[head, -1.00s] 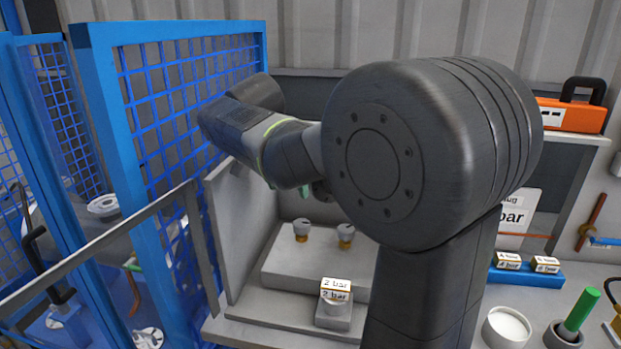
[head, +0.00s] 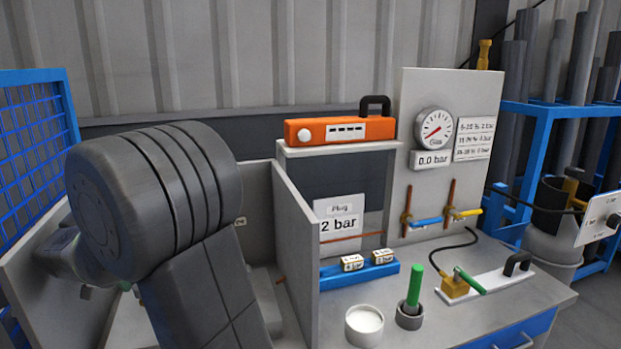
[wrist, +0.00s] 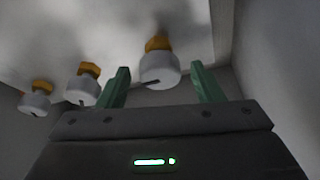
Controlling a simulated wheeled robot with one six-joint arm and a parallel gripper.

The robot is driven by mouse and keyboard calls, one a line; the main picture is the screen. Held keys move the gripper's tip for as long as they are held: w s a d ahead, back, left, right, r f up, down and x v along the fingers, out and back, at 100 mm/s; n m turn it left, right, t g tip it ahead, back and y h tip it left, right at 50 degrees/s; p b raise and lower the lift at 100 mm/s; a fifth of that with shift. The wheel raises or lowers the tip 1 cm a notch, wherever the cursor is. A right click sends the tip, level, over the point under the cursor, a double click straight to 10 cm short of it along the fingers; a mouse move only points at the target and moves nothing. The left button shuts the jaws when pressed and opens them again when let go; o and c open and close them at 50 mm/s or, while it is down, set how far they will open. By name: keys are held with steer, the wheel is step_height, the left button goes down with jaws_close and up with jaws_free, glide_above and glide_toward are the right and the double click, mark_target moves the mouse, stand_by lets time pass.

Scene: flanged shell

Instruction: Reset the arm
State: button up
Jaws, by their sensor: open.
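In the wrist view my gripper (wrist: 160,67) is open, its two green fingers apart. A grey-capped brass fitting (wrist: 159,70) shows between the fingertips in the picture; I cannot tell whether a finger touches it. Two more such fittings, one nearer (wrist: 82,88) and one farther left (wrist: 38,100), stand beside it on a pale surface. In the head view my arm fills the lower left, and its bulky joint hides most of the gripper and the space around it.
A grey partition (head: 297,250) stands right of my arm, and blue mesh fencing (head: 30,150) is at the left. On the bench to the right are a white pot (head: 364,325), a green-handled tool (head: 414,288), a blue block (head: 360,273) and a gauge panel (head: 435,125).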

steer(key=shift+r, duration=0.15)
steer(key=p+v, duration=0.1)
steer(key=v, duration=1.2)
steer(key=b+x, duration=0.1)
steer(key=x, duration=1.2)
steer(key=shift+n+p, duration=0.35)
steer(key=shift+n, duration=0.15)
steer(key=shift+d+n+y+p, duration=0.15)
steer(key=shift+n+y+p, duration=0.15)
steer(key=shift+n+y, duration=0.25)
steer(key=n+p, duration=0.1)
steer(key=n, duration=0.1)
steer(key=n+y+p, duration=0.1)
steer(key=n, duration=0.1)
steer(key=shift+d+n+g+y+p, duration=0.1)
steer(key=shift+n+g+y+p, duration=0.2)
steer(key=shift+g, duration=0.1)
steer(key=shift+w+d+n+g+y+p, duration=0.1)
steer(key=shift+n+g+y+p, duration=0.25)
steer(key=shift+n, duration=0.5)
steer(key=shift+w+n+g+y+p, duration=0.1)
steer(key=shift+n+p, duration=0.35)
steer(key=shift+n, duration=0.35)
steer(key=v, duration=0.9)
steer(key=shift+s, duration=0.1)
